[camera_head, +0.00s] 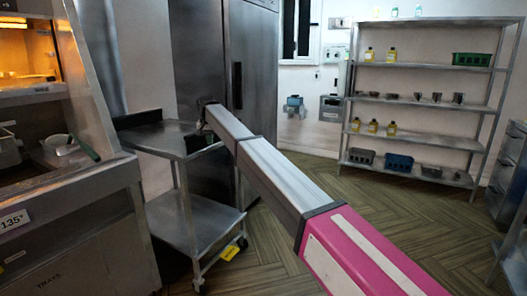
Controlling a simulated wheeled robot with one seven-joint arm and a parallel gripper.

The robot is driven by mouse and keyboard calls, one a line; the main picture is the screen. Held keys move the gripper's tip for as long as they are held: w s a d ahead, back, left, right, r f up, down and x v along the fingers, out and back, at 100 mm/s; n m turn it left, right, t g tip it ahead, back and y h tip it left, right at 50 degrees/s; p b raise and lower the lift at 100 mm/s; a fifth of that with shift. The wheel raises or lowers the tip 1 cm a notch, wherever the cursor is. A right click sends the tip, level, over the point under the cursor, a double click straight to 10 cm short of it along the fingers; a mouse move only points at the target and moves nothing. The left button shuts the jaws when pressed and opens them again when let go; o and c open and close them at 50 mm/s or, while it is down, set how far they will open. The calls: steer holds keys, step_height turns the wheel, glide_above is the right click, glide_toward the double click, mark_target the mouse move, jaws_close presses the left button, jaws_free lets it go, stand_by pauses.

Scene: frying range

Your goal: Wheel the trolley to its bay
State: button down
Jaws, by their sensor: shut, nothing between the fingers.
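The trolley (195,222) is a steel two-shelf cart on castors. It stands upright between the frying counter and the tall steel cabinet. My arm reaches from the lower right to the trolley's top right side. My gripper (204,122) is small and dark at the arm's far end, by the top shelf's far edge. It is shut and empty; whether it touches the trolley I cannot tell. No marked bay can be made out.
The frying counter (75,225) is close on the left. The tall steel cabinet (205,60) stands behind the trolley. A shelf rack (425,120) with bottles and crates lines the back right wall. Steel drawers (508,180) are at the right edge. The wooden floor (395,195) between is clear.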

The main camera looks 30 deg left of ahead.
step_height(320, 180, up, 11)
steer(key=d, duration=0.1)
stand_by(1.3)
